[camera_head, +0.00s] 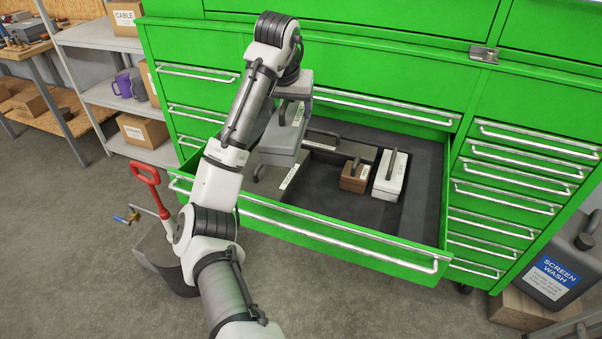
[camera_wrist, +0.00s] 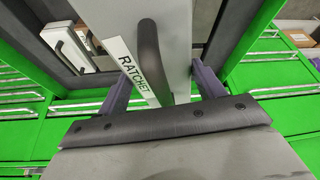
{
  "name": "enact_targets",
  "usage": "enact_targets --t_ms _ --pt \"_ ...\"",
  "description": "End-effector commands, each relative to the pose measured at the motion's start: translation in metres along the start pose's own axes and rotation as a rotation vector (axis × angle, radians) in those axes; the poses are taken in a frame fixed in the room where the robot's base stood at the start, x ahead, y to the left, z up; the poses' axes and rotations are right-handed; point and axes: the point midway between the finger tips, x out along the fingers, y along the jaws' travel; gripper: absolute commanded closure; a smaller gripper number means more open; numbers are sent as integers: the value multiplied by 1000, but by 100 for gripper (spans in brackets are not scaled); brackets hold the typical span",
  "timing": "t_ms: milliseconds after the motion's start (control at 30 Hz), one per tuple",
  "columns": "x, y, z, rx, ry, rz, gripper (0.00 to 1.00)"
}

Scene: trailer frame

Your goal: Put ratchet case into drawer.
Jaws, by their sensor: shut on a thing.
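The ratchet case (camera_head: 278,152) is grey, with a dark handle and a white label. In the wrist view the label on the case (camera_wrist: 177,28) reads "RATCHET". My gripper (camera_wrist: 165,88) is shut on it, with a purple finger on each side. In the head view my gripper (camera_head: 296,88) points down over the left part of the drawer, and the arm hides part of the case. The green drawer (camera_head: 330,232) is pulled open and has a dark inside. How high the case is above the drawer floor is hard to tell.
In the drawer stand a brown case (camera_head: 354,176) and a white case (camera_head: 389,178). A dark case with a white label (camera_head: 289,177) lies partly under the ratchet case. The drawer's right side and front middle look clear. A screen wash can (camera_head: 560,272) stands at right.

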Motion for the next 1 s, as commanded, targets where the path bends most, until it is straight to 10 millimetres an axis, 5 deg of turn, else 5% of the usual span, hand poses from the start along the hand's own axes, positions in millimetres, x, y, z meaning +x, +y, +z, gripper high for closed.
enact_targets --t_ms 100,233,1000 --pt "-5 54 5 123 2 51 71" --pt "-3 83 12 190 2 79 71" --pt "136 87 71 202 2 84 71"
